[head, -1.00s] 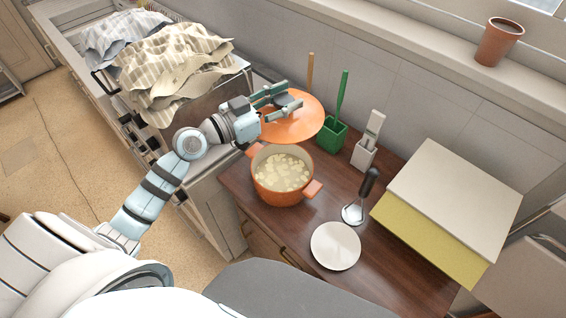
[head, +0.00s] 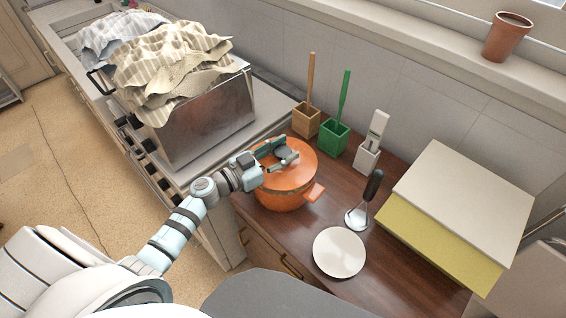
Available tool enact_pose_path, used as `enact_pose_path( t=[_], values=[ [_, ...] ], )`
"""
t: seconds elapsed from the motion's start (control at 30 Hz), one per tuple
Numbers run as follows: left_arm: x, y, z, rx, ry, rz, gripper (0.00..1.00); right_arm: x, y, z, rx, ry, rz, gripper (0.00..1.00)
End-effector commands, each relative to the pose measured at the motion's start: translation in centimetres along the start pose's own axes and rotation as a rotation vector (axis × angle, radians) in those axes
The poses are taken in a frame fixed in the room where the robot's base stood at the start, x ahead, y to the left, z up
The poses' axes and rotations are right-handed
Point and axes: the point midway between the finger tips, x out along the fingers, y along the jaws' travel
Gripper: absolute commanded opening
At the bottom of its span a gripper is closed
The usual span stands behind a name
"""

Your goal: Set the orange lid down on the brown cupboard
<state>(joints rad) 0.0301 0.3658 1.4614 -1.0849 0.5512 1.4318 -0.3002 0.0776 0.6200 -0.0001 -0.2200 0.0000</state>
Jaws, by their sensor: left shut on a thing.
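The orange lid (head: 301,174) is over the orange pot (head: 284,201) and hides the food inside. I cannot tell whether the lid rests on the rim or hovers just above it. My left gripper (head: 286,154) is shut on the lid at its dark knob, reaching in from the left. The pot stands on the brown cupboard (head: 395,262), near its left end beside the stove. My right gripper is not in view.
A white plate (head: 339,252), a masher with a dark handle (head: 373,185) and a yellow and white stack (head: 450,215) are on the cupboard. Brown (head: 306,122), green (head: 335,138) and white holders (head: 367,157) line the wall. A metal box with cloths (head: 208,122) stands left.

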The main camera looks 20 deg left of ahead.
Motion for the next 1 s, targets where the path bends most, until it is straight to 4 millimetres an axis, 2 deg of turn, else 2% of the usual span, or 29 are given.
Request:
enact_pose_path(
  t=[0.03, 0.1, 0.47, 0.5, 0.6, 0.87, 1.0],
  values=[
    [0.0, 0.0, 1.6, -0.003, -0.002, -0.002, 0.05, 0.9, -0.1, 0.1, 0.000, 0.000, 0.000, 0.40],
    [0.0, 0.0, 2.5, -0.002, -0.001, -0.001, 0.05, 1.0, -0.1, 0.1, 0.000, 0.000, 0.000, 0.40],
    [0.0, 0.0, 2.8, 0.001, 0.000, -0.001, 0.05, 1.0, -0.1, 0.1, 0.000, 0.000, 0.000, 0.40],
    [0.0, 0.0, 2.8, 0.001, -0.001, -0.001, 0.42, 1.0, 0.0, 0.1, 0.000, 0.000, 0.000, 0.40],
    [0.0, 0.0, 2.8, 0.001, -0.001, -0.001, 0.57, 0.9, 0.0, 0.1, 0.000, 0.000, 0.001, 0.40],
    [0.0, 0.0, 2.8, 0.001, -0.001, 0.000, 0.57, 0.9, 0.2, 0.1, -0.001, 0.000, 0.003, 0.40],
    [0.0, 0.0, 3.1, 0.001, 0.000, 0.000, 0.57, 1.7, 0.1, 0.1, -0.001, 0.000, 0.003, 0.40]
  ],
)
